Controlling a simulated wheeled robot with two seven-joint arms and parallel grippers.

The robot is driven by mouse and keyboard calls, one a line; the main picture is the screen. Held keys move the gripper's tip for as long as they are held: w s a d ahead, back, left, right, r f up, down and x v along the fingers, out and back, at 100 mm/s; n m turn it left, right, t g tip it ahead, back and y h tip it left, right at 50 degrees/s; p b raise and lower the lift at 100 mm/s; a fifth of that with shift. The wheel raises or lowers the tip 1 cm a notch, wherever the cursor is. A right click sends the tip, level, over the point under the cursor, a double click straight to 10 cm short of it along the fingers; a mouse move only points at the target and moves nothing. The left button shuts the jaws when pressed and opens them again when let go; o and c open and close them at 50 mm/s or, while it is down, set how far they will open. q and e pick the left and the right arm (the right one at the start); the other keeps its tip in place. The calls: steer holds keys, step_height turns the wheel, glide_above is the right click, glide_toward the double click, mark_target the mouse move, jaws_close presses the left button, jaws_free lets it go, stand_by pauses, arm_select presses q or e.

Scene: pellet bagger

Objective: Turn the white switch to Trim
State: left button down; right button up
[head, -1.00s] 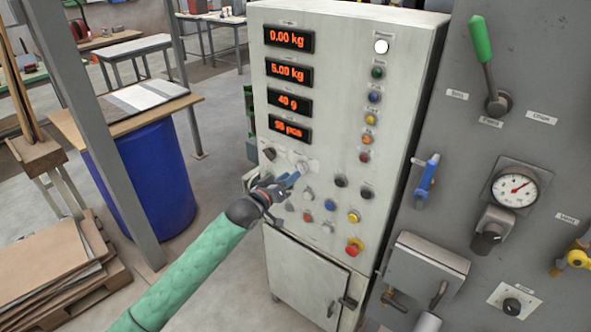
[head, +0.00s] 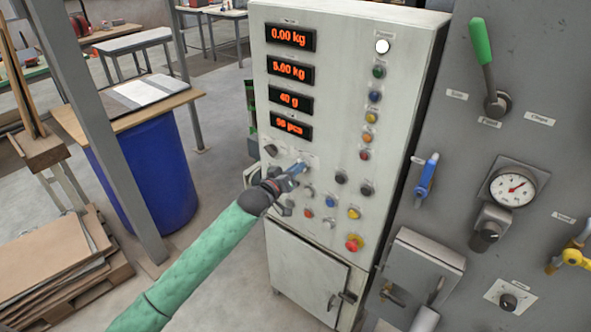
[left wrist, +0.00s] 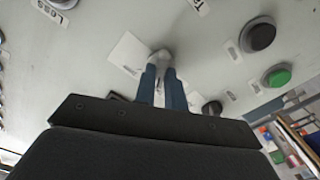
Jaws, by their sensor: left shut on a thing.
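The white switch (left wrist: 160,57) is on the pale front of the control cabinet, and in the left wrist view it sits between my two blue fingertips. My left gripper (head: 299,168) reaches the panel below the lowest red display, and in the left wrist view its fingers (left wrist: 164,80) are shut on the switch. In the head view the fingers largely hide the switch. Its label is not readable, so I cannot tell its setting. My right gripper is in neither view.
A black knob (head: 270,150) is left of the switch. Several buttons sit right and below, including a black one (head: 341,177) and a red one on yellow (head: 354,243). A grey machine panel (head: 530,80) with a green-handled lever (head: 481,42) stands at right.

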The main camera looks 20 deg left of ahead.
arm_select(q)
steer(key=shift+m, duration=0.3)
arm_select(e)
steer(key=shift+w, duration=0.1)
arm_select(q)
steer(key=m+b, duration=0.3)
steer(key=m, duration=0.8)
steer(key=shift+d+m, duration=0.1)
steer(key=shift+m, duration=0.2)
steer(key=c, duration=1.5)
jaws_free()
steer(key=shift+o, duration=0.2)
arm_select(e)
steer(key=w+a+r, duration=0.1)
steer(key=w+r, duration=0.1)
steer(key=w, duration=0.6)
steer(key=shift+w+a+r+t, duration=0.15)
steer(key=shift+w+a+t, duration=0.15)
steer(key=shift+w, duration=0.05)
